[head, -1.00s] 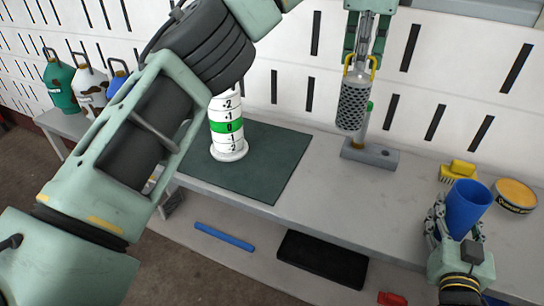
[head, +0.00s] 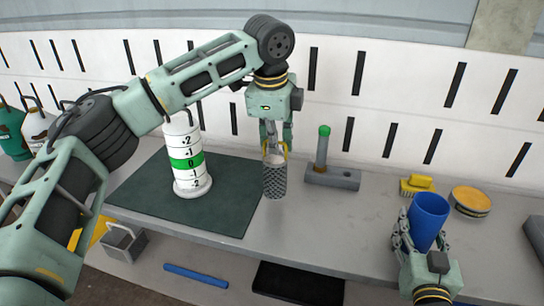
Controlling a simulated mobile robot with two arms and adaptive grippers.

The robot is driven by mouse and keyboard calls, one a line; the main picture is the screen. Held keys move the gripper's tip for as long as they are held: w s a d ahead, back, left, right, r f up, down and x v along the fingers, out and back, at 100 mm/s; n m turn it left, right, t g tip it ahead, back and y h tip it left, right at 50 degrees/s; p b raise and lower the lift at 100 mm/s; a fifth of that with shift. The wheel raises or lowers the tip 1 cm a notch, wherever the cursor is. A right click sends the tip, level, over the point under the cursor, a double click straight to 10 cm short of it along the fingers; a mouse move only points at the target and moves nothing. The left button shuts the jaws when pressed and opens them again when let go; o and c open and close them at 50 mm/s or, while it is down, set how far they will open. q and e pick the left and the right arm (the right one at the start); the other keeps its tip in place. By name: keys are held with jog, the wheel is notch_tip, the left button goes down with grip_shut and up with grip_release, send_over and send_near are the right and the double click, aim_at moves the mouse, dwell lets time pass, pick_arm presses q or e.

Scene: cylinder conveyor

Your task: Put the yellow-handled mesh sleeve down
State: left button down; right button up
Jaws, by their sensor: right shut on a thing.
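The mesh sleeve (head: 274,182) is a dark grey perforated cylinder with a yellow handle (head: 266,152) on top. It is upright by the right edge of the green mat (head: 232,222). I cannot tell whether its base touches the bench. My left gripper (head: 276,146) points straight down with its fingers at the yellow handle. Whether they still grip it is too small to see. My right gripper (head: 420,242) is shut on a blue cup (head: 430,212) at the right front of the bench.
A white post with numbered rings and a green band (head: 188,162) stands on the mat, left of the sleeve. A grey stand with a green-topped post (head: 334,178) is behind right. A yellow brush (head: 416,185) and round tin (head: 471,200) lie at right. Bare bench (head: 325,220) lies right of the sleeve.

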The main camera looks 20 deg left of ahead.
aim_at(275, 157)
pick_arm(q)
jog(key=shift+f, duration=1.85)
jog(key=c, duration=2)
grip_release()
